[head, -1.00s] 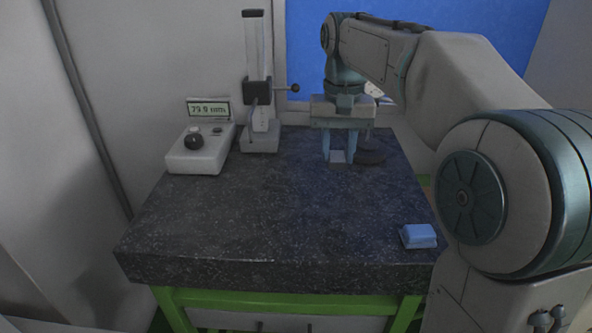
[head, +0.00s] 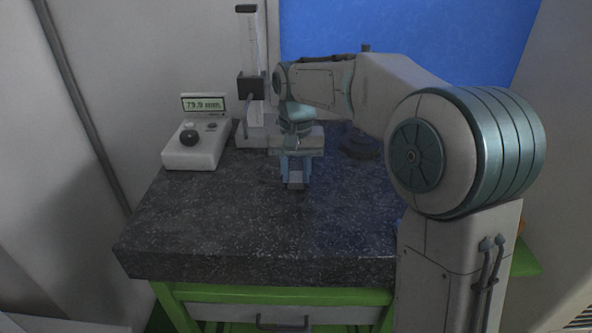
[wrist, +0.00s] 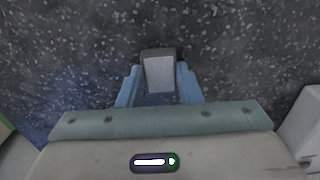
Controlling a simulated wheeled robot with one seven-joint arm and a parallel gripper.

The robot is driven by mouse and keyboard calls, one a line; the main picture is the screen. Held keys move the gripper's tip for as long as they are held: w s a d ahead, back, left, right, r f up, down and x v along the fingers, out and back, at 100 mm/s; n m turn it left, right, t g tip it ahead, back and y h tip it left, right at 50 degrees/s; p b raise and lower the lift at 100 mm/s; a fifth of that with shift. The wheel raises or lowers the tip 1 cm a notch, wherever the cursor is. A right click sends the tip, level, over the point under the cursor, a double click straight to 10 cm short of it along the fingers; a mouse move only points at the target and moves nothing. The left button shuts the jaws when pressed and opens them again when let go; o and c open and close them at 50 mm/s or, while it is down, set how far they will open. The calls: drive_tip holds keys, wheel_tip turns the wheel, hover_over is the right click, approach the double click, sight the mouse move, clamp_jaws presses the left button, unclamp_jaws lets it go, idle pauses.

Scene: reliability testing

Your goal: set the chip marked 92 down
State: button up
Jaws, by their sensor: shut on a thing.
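A small light grey block (wrist: 158,73), which I take to be the chip, sits between the two blue fingers of my gripper (wrist: 158,84) in the wrist view. No number is readable on the face I see. In the head view, my gripper (head: 296,177) is over the middle back of the dark speckled slab (head: 205,225), fingers pointing down. The chip (head: 296,181) shows small between the fingertips. They are shut on it. I cannot tell whether its underside touches the slab.
A height stand (head: 250,85) is at the back left, behind my gripper. A white readout box (head: 195,152) with a black knob is at the left. A dark round object (head: 360,147) is at the back right. The slab's front left is clear.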

drive_tip(key=shift+f, duration=0.15)
drive_tip(key=o, duration=0.9)
drive_tip(key=shift+o, duration=0.2)
